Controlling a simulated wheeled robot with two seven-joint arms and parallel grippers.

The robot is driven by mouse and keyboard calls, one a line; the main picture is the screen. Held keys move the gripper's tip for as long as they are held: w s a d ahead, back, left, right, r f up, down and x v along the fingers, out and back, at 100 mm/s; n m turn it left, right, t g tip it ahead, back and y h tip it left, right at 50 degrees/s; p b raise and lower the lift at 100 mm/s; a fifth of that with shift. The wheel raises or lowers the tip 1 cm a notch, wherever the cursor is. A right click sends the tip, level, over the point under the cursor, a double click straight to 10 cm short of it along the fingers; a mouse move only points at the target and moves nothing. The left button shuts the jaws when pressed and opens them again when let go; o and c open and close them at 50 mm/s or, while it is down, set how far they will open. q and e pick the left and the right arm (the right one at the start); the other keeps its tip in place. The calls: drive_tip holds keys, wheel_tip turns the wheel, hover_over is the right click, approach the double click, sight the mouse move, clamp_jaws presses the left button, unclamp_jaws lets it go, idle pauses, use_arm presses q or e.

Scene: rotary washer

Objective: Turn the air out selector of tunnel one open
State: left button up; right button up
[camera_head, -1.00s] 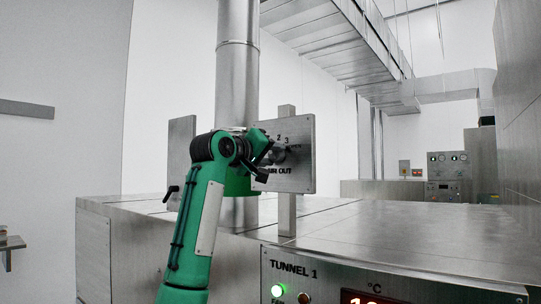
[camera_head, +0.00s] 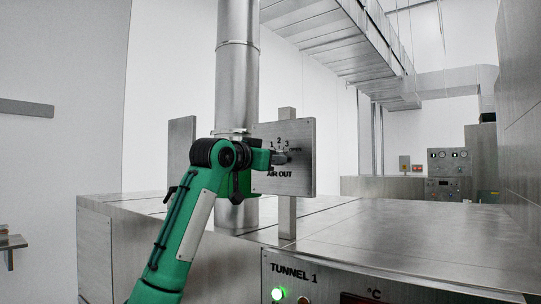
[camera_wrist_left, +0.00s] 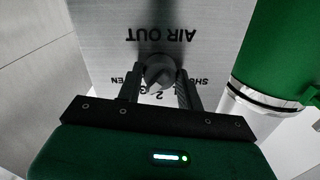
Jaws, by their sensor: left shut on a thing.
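The air out selector panel (camera_head: 297,178) is a square metal plate on a post, marked AIR OUT with 1, 2 and 3 above. My left gripper (camera_head: 283,157) reaches it from the left, with its fingers roughly level at the plate's middle. In the left wrist view the grey selector knob (camera_wrist_left: 160,72) sits between the two dark fingers of my gripper (camera_wrist_left: 158,90), which are shut on it. There the AIR OUT lettering is upside down, and the fingers partly hide the other labels. The knob's exact setting is hard to tell. My right gripper is not in view.
A vertical steel pipe (camera_head: 237,75) stands just behind my left wrist. The tunnel's flat metal top (camera_head: 400,225) spreads below the panel, with a TUNNEL 1 control box (camera_head: 330,278) and lit green lamp (camera_head: 278,294) in front. A second plate (camera_head: 182,150) stands left.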

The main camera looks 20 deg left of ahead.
use_arm(q)
drive_tip(key=m+p, duration=0.1)
drive_tip(key=m, duration=0.3)
drive_tip(key=shift+r, duration=0.1)
drive_tip(key=shift+p, duration=0.3)
idle(0.4)
drive_tip(key=o, duration=1)
drive_tip(key=shift+w, duration=0.1)
